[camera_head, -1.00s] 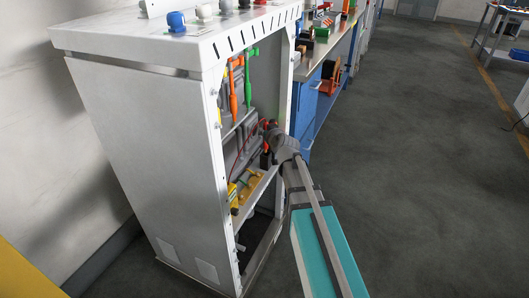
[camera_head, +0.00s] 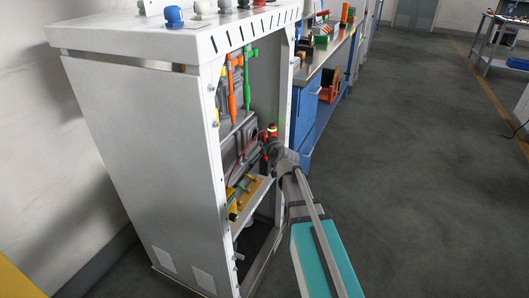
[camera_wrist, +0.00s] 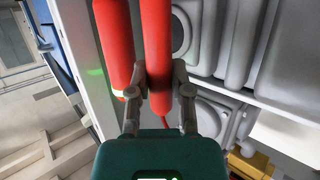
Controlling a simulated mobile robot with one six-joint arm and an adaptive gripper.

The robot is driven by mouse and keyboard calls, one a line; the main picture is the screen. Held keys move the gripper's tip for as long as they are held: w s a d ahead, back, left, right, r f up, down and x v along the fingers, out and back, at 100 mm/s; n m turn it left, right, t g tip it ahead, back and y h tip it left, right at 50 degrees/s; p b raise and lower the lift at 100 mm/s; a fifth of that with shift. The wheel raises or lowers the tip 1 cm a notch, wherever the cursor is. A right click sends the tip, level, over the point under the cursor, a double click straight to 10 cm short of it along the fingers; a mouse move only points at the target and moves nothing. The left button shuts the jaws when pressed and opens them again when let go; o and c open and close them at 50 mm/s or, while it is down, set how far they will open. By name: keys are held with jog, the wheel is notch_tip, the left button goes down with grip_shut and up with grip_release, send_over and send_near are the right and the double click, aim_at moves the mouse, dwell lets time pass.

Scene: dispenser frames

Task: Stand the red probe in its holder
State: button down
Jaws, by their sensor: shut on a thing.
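In the wrist view my gripper (camera_wrist: 160,82) is shut on the red probe (camera_wrist: 158,45), a red cylinder between its fingertips. A red cable (camera_wrist: 167,122) shows below the probe. A second red cylinder (camera_wrist: 118,45) with a pale band stands close at left, almost alongside the probe. I cannot tell whether it is part of the holder, and no holder shows clearly. In the head view my gripper (camera_head: 272,150) is at the right side of the open cabinet (camera_head: 140,150), above the lower shelf. A red piece (camera_head: 272,129) with a bright band shows just above it.
An orange tool (camera_head: 232,97) and a green tool (camera_head: 248,78) hang in the upper cabinet. Grey boxes (camera_wrist: 215,35) stand beside the probe. Yellow parts (camera_head: 247,186) sit on the lower shelf. The cabinet's right post (camera_head: 286,90) is close to my gripper.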

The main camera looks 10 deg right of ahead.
jog(key=shift+f+b, duration=1.55)
jog(key=shift+f, duration=0.2)
jog(key=shift+f, duration=0.15)
jog(key=c, duration=0.5)
grip_release()
jog(key=shift+c, duration=0.2)
jog(key=shift+r, duration=0.25)
jog(key=p+v, duration=0.3)
jog(key=v, duration=0.9)
jog(key=shift+p, duration=0.3)
jog(key=s+a+f+g, duration=0.4)
jog(key=s+f+g, duration=0.3)
jog(key=f, duration=0.2)
jog(key=s+d+f+m+g+h, duration=0.1)
jog(key=s+d+f+g+h, duration=0.1)
jog(key=s+f+g, duration=0.2)
jog(key=s+g, duration=0.3)
jog(key=s, duration=0.3)
jog(key=shift+s+m, duration=0.4)
